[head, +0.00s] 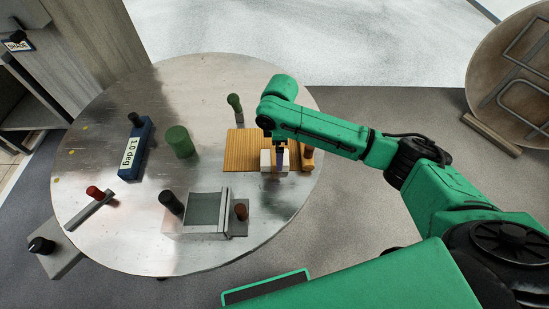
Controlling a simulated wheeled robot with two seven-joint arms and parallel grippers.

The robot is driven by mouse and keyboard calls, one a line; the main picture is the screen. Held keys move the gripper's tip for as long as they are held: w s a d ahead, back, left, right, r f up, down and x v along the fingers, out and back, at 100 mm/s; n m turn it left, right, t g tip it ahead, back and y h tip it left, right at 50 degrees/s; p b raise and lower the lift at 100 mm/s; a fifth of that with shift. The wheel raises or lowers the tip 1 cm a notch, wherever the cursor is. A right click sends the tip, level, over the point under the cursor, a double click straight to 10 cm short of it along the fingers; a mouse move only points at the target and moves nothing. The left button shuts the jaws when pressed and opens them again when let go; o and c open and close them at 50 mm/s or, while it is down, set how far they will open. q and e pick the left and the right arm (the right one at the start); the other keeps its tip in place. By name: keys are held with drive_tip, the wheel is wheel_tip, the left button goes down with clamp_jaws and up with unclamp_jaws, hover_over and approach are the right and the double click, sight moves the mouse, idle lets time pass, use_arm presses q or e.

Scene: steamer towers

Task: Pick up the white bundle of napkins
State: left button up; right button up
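The white bundle of napkins (267,162) is a small white block on the bamboo mat (240,146), near the right side of the round table. A dark band or part shows across its front. My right gripper (279,148) points down directly over and against the bundle. Its fingers are small and partly hidden by the wrist, so I cannot tell whether they are shut on the bundle. My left gripper is not in view.

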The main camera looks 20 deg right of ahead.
drive_tip(key=shift+s+f, duration=0.1)
drive_tip(key=shift+f, duration=1.4)
drive_tip(key=c, duration=1.2)
drive_tip(key=shift+r, duration=0.15)
wheel_tip(320, 180, up, 20)
drive_tip(key=shift+f+p, duration=0.1)
drive_tip(key=shift+p, duration=0.25)
